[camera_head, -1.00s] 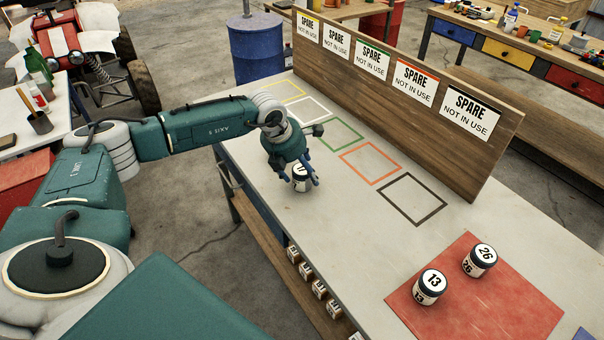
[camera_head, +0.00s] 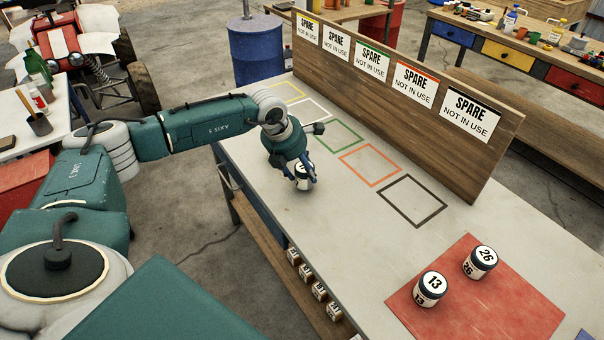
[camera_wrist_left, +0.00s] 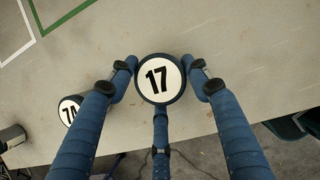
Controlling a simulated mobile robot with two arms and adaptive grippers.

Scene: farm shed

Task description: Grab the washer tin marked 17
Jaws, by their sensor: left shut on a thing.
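The washer tin marked 17 (camera_wrist_left: 158,78) has a white lid with black numerals and a dark rim. In the left wrist view it sits between the blue fingers of my left gripper (camera_wrist_left: 160,88), which is shut on it. In the head view my left gripper (camera_head: 297,174) points down around the white tin (camera_head: 302,184), over the grey bench (camera_head: 250,160). I cannot tell whether the tin touches the bench. Another white-lidded tin (camera_wrist_left: 70,109), its number partly hidden by a finger, shows at the left in the wrist view. My right gripper is not in view.
Tins marked 13 (camera_head: 431,288) and 26 (camera_head: 480,261) stand on a red mat (camera_head: 520,305). Coloured outlined squares lie empty before a board (camera_head: 400,100) with "SPARE" signs. More tins (camera_head: 319,290) sit on the lower shelf. The bench middle is clear.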

